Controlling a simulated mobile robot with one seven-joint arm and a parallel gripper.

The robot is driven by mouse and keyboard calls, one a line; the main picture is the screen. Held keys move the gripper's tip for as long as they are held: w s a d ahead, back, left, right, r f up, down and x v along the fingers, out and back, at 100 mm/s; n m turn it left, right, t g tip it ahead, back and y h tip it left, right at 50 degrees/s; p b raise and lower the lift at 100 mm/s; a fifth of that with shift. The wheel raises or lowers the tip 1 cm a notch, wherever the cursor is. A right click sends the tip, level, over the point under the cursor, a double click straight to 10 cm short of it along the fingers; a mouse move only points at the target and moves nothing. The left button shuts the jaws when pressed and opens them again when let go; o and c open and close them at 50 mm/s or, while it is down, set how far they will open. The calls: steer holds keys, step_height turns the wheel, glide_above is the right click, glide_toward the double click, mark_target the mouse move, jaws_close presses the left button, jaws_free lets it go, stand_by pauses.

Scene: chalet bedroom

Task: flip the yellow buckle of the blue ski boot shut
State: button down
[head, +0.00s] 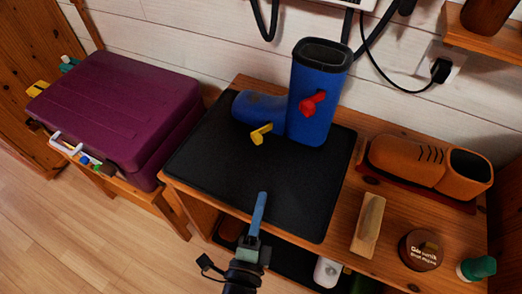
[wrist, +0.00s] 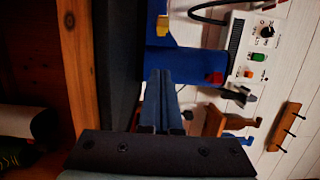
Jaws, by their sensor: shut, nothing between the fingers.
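The blue ski boot (head: 318,85) stands upright at the back of the black mat (head: 210,160), toe to the left. Its yellow buckle (head: 260,134) juts out from the lower front side of the boot, and a red buckle (head: 313,103) juts out from the shaft. My gripper (head: 263,196) is shut and empty above the front of the mat, in front of the boot and apart from it. In the wrist view, turned sideways, the shut fingers (wrist: 160,74) point at the blue boot (wrist: 185,58); the yellow buckle (wrist: 163,25) shows above them and the red buckle (wrist: 215,77) to their right.
An orange boot (head: 405,160) on a red tray, a wooden block (head: 368,225), a round brown tin (head: 420,249) and a green-capped bottle (head: 476,268) stand on the bench right of the mat. A purple case (head: 115,105) is at left. Black cables hang behind the boot.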

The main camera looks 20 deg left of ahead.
steer(key=w, duration=0.3)
steer(key=w+a, duration=0.1)
steer(key=w, duration=0.2)
steer(key=w+a, duration=0.1)
steer(key=w, duration=0.3)
steer(key=shift+w+a+r+p, duration=0.15)
steer(key=shift+w+a, duration=0.2)
steer(key=shift+a, duration=0.2)
steer(key=shift+w+a+f+p, duration=0.1)
steer(key=shift+w+a+p, duration=0.05)
steer(key=shift+w+a, duration=0.55)
steer(key=shift+a, duration=0.35)
